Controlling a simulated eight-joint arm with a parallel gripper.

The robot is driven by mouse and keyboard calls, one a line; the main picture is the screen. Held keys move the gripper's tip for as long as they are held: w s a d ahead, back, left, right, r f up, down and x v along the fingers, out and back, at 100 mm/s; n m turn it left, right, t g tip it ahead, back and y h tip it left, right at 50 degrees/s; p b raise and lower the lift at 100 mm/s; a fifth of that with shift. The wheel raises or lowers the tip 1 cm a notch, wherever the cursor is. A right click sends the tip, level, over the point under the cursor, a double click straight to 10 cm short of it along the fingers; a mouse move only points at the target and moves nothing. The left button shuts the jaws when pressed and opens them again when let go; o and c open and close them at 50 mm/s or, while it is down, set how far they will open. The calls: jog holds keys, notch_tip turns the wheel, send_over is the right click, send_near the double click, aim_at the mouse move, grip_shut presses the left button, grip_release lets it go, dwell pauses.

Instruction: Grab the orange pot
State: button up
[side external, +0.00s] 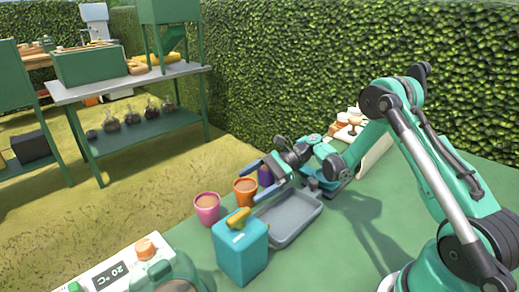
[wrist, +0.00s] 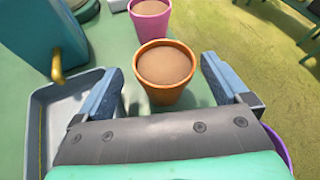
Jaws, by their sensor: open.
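The orange pot (side external: 245,191), filled with brown soil, stands upright on the green table. In the wrist view the orange pot (wrist: 165,72) sits ahead of and between the open jaws, with its rim slightly beyond the fingertips. My gripper (wrist: 165,80) is open and empty, with one finger on each side of the pot and a visible gap on both sides. In the side view my gripper (side external: 258,180) is close to the pot. I cannot tell its exact height over the table.
A pink pot (side external: 207,208) stands just beyond the orange one. A purple pot (side external: 265,175) is close to my gripper on the other side. A grey tray (side external: 300,228) and a teal box (side external: 240,258) with a yellow handle stand alongside. The table edge is near the pots.

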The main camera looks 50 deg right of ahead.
jog(key=shift+x, duration=1.45)
jog(key=c, duration=1.2)
